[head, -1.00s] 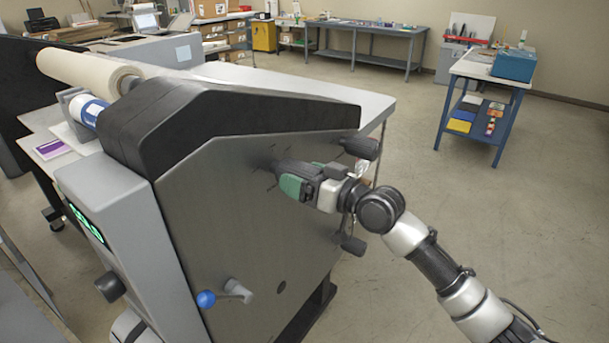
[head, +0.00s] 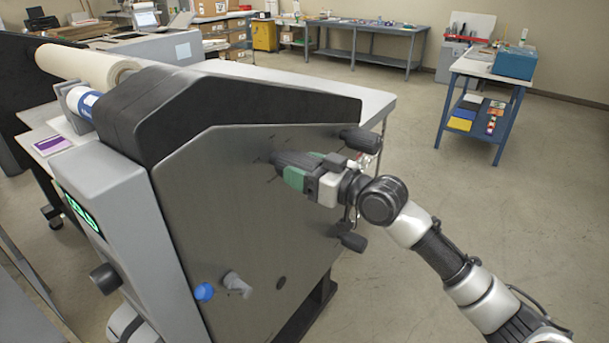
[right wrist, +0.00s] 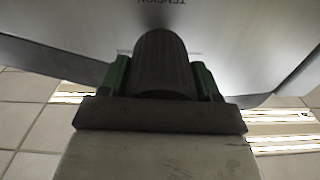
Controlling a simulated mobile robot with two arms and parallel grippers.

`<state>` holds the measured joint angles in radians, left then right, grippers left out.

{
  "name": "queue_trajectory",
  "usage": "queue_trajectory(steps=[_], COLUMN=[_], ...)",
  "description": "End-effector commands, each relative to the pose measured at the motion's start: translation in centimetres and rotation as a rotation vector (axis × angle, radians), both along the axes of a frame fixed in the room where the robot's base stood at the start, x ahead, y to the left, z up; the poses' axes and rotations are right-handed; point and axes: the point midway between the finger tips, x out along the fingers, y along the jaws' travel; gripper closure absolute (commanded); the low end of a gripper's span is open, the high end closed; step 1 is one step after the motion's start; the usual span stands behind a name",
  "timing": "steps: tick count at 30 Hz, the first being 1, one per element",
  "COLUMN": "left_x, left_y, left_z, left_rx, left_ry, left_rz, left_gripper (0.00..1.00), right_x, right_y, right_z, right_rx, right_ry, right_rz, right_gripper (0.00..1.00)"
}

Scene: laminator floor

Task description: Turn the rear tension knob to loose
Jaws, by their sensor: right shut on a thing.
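The rear tension knob (right wrist: 163,65) is a dark, ribbed cylinder on the laminator's grey side panel (head: 215,215). In the right wrist view it sits between the green-backed fingers of my right gripper (right wrist: 160,80), with the word TENSION upside down above it. My right gripper (head: 288,168) is shut on the knob at the upper part of the panel in the head view. The gripper largely hides the knob and its scale marks there. My left gripper is not in view.
A blue-tipped part (head: 204,292) and a grey lever (head: 236,284) sit low on the panel. Dark handles (head: 360,140) and (head: 351,241) stick out at its right edge. Open floor (head: 460,220) lies to the right, before a blue cart (head: 462,115).

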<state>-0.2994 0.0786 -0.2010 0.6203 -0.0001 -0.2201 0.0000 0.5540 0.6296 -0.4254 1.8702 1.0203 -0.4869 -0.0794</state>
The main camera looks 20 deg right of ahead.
Motion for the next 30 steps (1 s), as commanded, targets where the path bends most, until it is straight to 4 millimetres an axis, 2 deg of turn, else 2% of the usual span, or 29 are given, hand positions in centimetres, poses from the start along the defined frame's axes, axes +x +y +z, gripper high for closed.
queue_trajectory(steps=[1, 3, 12, 20, 30], left_x=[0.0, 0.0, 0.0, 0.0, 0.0], left_y=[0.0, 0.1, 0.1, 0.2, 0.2], left_z=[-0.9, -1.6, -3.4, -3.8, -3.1], left_rx=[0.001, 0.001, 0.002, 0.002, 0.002], left_ry=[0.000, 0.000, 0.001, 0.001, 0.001], left_rz=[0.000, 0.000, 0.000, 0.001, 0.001], left_gripper=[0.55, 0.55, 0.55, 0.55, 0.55], right_x=[0.0, 0.0, 0.0, 0.0, 0.0], right_y=[0.0, -0.1, 0.0, 0.0, 0.0], right_z=[-0.4, -0.4, -0.2, 0.0, 0.1], right_rx=[-0.032, -0.084, -0.309, -0.500, -0.707], right_ry=[-0.027, -0.065, -0.240, -0.390, -0.552], right_rz=[0.000, -0.001, -0.001, 0.000, 0.000], right_gripper=[0.61, 0.61, 0.61, 0.61, 0.61])
